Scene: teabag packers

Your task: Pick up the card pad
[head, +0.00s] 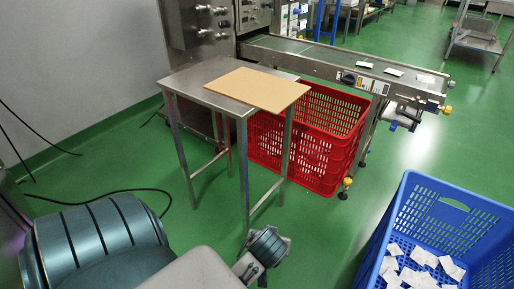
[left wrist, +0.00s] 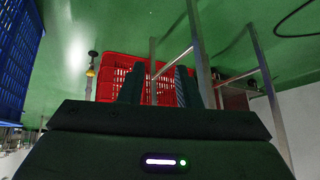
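The card pad (head: 258,88) is a flat tan rectangular sheet lying on the small steel table (head: 196,85). Its right corner reaches over the table's right edge. My left gripper (head: 268,246) is low in the head view, in front of the table and well apart from the pad. In the left wrist view its two dark fingers (left wrist: 160,88) stand apart with nothing between them, and the pad does not show there. My right gripper is not in view.
Red crates (head: 318,140) stand right of the table, under a conveyor (head: 325,57) carrying white packets. A blue crate (head: 397,210) holding several white teabags stands at the lower right. A black cable (head: 110,193) lies on the green floor at the left.

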